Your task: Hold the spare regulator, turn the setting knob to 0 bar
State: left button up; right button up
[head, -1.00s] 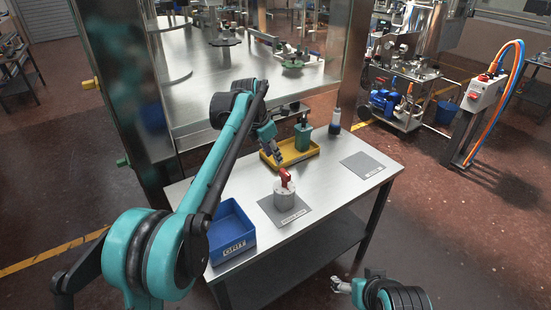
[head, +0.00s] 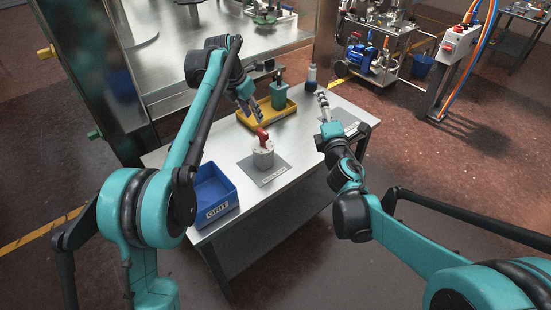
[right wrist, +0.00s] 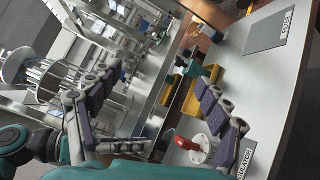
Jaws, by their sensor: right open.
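The green regulator (head: 278,92) with a dark top stands upright in a yellow tray (head: 262,121) at the back of the bench; it also shows in the right wrist view (right wrist: 193,70). My left gripper (head: 249,112) hangs over the tray's front left part, fingers apart and empty, to the left of the regulator and not touching it. My right gripper (head: 322,101) is above the bench's right side, open and empty. Its spread padded fingers show in the right wrist view (right wrist: 152,125). The knob's setting is too small to read.
A light cylinder with a red handle (head: 263,138) stands on a grey labelled mat (head: 275,176). A blue bin (head: 213,196) is at the front left. A dark and white bottle (head: 311,76) stands at the back right. Another grey mat (right wrist: 280,32) lies on the bench's right side.

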jog(key=w+a+f+n+y, duration=0.4)
jog(key=a+n, duration=0.2)
jog(key=n, duration=0.2)
jog(key=n+g+y, duration=0.4)
jog(key=n+g, duration=0.3)
jog(key=n, duration=0.7)
send_near(263, 152)
jog(key=w+f, duration=0.2)
jog(key=w+a+f, duration=0.1)
jog(key=w+f, duration=0.1)
jog(key=w, duration=0.1)
jog(key=shift+w+a+f, duration=0.1)
jog(key=shift+a+f, duration=0.1)
jog(key=shift+f, duration=0.1)
jog(key=shift+w+a+f, duration=0.2)
jog(key=shift+w+f, duration=0.05)
jog(key=x, duration=0.6)
jog(key=shift+w+a, duration=0.2)
jog(key=shift+w, duration=0.15)
jog(key=c, duration=1.5)
